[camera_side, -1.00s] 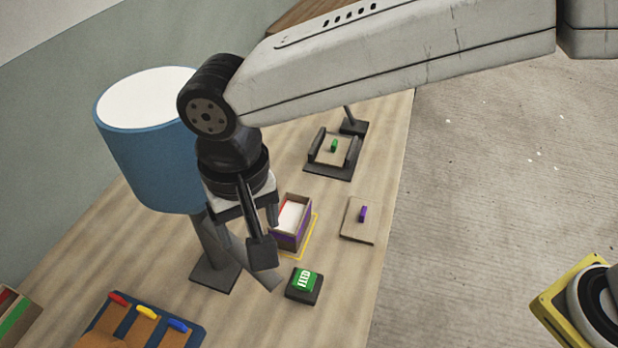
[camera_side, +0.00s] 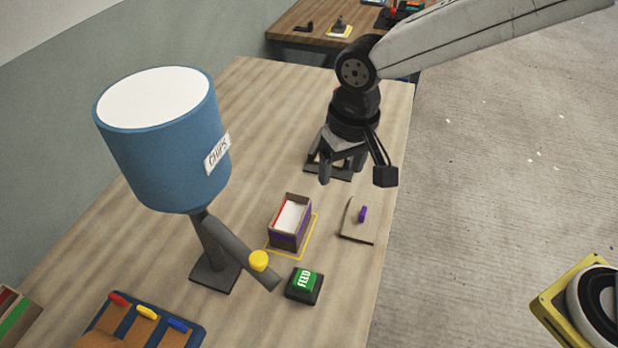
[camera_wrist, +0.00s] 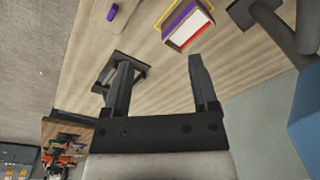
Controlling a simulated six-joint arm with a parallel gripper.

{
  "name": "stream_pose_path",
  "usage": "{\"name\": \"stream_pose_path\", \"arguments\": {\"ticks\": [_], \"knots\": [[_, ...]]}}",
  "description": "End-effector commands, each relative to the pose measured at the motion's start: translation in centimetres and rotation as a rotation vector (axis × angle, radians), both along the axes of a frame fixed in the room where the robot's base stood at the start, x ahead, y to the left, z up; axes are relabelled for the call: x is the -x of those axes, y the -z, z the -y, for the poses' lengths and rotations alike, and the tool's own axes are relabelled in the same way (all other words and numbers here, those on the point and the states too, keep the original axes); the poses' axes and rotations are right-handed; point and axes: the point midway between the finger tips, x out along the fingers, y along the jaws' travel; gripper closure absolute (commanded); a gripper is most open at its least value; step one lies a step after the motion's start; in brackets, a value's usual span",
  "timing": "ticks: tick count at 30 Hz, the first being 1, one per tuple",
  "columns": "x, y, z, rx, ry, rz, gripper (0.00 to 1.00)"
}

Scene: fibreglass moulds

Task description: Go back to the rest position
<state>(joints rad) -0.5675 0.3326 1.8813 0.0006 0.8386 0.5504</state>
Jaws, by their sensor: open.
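My gripper (camera_side: 345,172) is open and empty. It hangs above the wooden table (camera_side: 130,250), in front of a dark stand (camera_side: 343,172) that it largely hides in the side view. In the wrist view, my gripper's two fingers (camera_wrist: 160,88) are spread wide with nothing between them. A cardboard box (camera_side: 291,222) with a purple side and white contents stands in a yellow outline on the table; it also shows in the wrist view (camera_wrist: 187,28), beyond the fingertips.
A blue CHIPS hopper (camera_side: 160,150) with a chute and yellow cap stands left. A green FEED button (camera_side: 304,285) and a board with a purple handle (camera_side: 357,222) are near the right edge. A tray with coloured handles (camera_side: 140,325) lies front left. Another table (camera_side: 310,20) stands behind.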

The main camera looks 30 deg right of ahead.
Motion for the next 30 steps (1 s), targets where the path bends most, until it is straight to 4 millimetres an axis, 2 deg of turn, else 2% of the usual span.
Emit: {"name": "stream_pose_path", "arguments": {"ticks": [1,6,11,15,21,24,30], "knots": [[-0.1,0.4,2.3,-0.001,0.01,0.009,0.24],[0.6,1.7,8.8,-0.003,0.015,0.046,0.24],[2.3,3.0,14.5,0.004,0.02,0.083,0.24],[4.6,4.1,18.7,0.016,0.025,0.114,0.24],[7.6,5.3,22.4,0.037,0.025,0.145,0.24],[8.4,5.6,23.3,0.043,0.024,0.153,0.24],[8.8,5.8,23.6,0.046,0.022,0.157,0.24]]}}
